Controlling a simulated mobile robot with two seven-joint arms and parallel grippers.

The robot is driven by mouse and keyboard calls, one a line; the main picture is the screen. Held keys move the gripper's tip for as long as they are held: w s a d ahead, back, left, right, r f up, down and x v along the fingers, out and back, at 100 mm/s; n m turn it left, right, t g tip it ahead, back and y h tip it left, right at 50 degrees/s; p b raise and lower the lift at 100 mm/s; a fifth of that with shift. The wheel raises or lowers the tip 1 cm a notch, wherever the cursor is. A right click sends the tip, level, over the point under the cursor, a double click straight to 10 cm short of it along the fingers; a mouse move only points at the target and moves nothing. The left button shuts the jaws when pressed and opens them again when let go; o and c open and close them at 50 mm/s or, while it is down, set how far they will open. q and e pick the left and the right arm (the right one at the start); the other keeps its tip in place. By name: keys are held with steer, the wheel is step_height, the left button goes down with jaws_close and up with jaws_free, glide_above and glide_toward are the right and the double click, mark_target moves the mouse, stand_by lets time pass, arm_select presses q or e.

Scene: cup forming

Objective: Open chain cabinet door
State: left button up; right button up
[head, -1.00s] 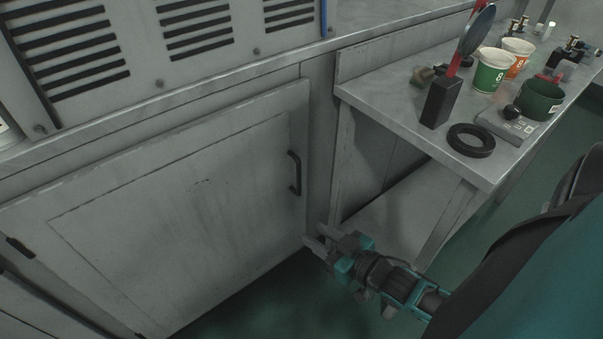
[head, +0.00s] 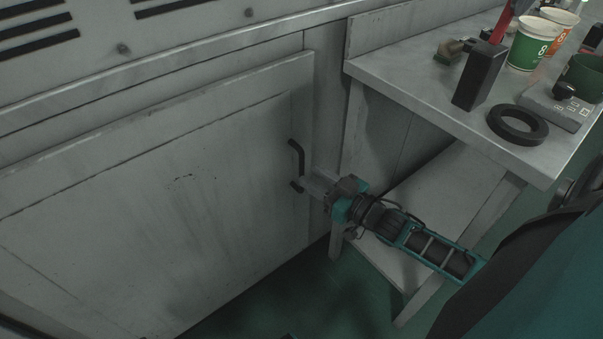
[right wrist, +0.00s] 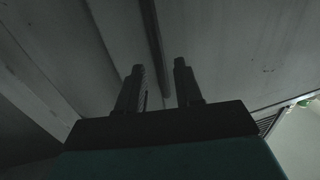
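The cabinet door (head: 150,200) is a grey metal panel on the left of the head view, and it looks shut. Its black bar handle (head: 297,163) stands upright near the door's right edge. My right gripper (head: 306,184) is at the handle's lower end, just to its right. In the right wrist view its two fingers (right wrist: 158,88) are spread apart, and the dark handle (right wrist: 155,50) runs between them. I cannot tell whether either finger touches it. My left gripper is not in view.
A grey table (head: 400,75) stands right of the door, with a black ring (head: 517,125), a black block (head: 480,76) and paper cups (head: 535,45) on top. Its leg (head: 337,240) and lower shelf (head: 430,200) are close to my right arm. Green floor lies below.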

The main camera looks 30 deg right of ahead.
mark_target(301, 189)
steer(key=shift+b+x, duration=0.45)
steer(key=shift+x, duration=1.8)
jaws_close()
